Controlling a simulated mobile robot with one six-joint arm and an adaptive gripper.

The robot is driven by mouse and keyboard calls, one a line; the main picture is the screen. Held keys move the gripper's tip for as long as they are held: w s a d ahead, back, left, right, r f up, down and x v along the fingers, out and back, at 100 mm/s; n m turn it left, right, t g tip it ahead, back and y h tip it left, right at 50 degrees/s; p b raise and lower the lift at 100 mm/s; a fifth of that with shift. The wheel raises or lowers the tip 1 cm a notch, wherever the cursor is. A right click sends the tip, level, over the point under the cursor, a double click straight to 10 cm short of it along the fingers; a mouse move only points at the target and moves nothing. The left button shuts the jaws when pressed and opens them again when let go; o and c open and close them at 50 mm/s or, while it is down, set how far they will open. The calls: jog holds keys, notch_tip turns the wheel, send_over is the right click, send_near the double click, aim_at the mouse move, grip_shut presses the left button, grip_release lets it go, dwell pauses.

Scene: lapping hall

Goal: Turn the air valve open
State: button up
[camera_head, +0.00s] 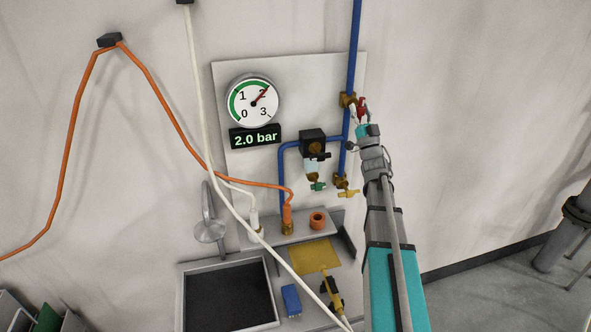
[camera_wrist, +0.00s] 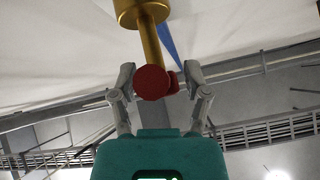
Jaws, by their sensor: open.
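The air valve has a brass body (camera_head: 347,99) on the blue pipe at the right of the wall panel. Its red handle (camera_head: 362,105) stands out to the right of that body. In the wrist view the red handle (camera_wrist: 151,82) shows end-on below a brass stem (camera_wrist: 149,42). My gripper (camera_head: 359,116) is at the handle. In the wrist view my gripper (camera_wrist: 156,78) is open, with one finger on each side of the handle. The right finger is very close to the red part; I cannot tell whether it touches.
A round gauge (camera_head: 252,101) points to 2, and the display (camera_head: 255,137) below reads 2.0 bar. A white hose (camera_head: 202,110) and an orange hose (camera_head: 160,98) hang left.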

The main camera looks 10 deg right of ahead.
jog(key=shift+m+g+h+p, duration=0.35)
jog(key=shift+m+g+h, duration=0.35)
jog(key=shift+m+h, duration=3.8)
jog(key=shift+m+g+h+p, duration=0.55)
jog(key=shift+m+g+h, duration=0.7)
jog(key=shift+m, duration=0.8)
jog(key=shift+m+g+h+p, duration=0.55)
jog(key=shift+m+g+h, duration=0.4)
jog(key=shift+m+h, duration=0.85)
jog(key=shift+d+m+g+h+p, duration=0.1)
jog(key=shift+m+g+h+p, duration=0.15)
jog(key=shift+m+g+p, duration=0.95)
jog(key=shift+m+g+h+p, duration=0.2)
jog(key=shift+m+g+p, duration=0.4)
jog(key=shift+m, duration=1.15)
jog(key=shift+m+g+y+p, duration=0.3)
jog(key=shift+m+g+p, duration=1.6)
jog(key=shift+m+p, duration=0.15)
jog(key=f+b+v, duration=0.1)
jog(key=b+v, duration=0.1)
jog(key=v, duration=1.2)
jog(key=w+a+f+n+t+y+b, duration=0.3)
jog(key=w+a+f+n+y+b, duration=0.1)
jog(key=a+f+n+y+b, duration=0.7)
jog(key=shift+a+f+n+y, duration=1.7)
jog(key=shift+f+n+y, duration=0.25)
jog(key=shift+n, duration=1.3)
jog(key=shift+w, duration=0.1)
